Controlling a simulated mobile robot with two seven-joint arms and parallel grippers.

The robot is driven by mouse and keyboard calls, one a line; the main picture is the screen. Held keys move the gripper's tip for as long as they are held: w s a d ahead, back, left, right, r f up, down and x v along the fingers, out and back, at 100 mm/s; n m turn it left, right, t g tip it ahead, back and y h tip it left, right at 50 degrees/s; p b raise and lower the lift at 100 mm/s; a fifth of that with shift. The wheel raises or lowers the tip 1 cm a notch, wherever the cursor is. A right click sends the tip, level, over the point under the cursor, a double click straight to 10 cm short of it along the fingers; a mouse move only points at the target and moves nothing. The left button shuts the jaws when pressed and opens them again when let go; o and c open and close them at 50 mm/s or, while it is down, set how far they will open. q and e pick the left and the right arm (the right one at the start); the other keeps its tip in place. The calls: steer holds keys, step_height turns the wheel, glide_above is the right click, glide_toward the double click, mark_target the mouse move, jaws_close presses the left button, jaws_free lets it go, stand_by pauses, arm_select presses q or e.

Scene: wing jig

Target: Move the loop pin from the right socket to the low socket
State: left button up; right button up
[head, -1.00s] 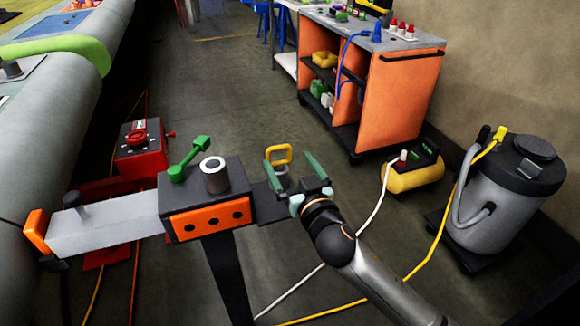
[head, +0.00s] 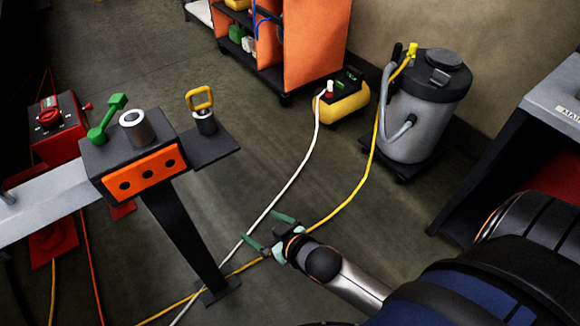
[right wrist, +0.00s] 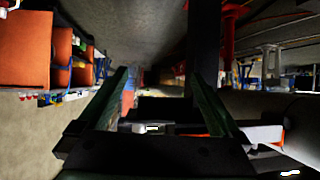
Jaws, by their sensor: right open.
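The loop pin, with its yellow loop handle (head: 200,98), stands upright in a grey socket (head: 206,123). That socket is on a black side plate (head: 212,150) at the right of the jig, lower than the block's top. A second, silver socket (head: 136,128) stands on top of the black block (head: 95,157) and looks empty. My right gripper (head: 265,229) is open and empty, well apart from the pin, to its lower right in the head view. Its two green fingers also stand apart in the right wrist view (right wrist: 160,85). My left gripper is out of view.
A green-handled part (head: 108,118) stands on the block beside the silver socket. A black post (head: 183,235) holds up the jig. White and yellow hoses cross the floor (head: 320,185). A yellow compressor (head: 343,103) and a grey vacuum (head: 420,110) stand behind.

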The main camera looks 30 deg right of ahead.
steer(key=s+f+g, duration=0.2)
steer(key=s+f, duration=0.5)
steer(key=s, duration=0.5)
steer(key=shift+d+f+g, duration=0.2)
steer(key=shift+g, duration=0.1)
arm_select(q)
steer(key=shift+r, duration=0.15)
arm_select(e)
steer(key=shift+r, duration=0.1)
arm_select(q)
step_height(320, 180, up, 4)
steer(key=p, duration=0.4)
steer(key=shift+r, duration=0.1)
arm_select(e)
step_height(320, 180, up, 4)
steer(key=shift+r, duration=0.1)
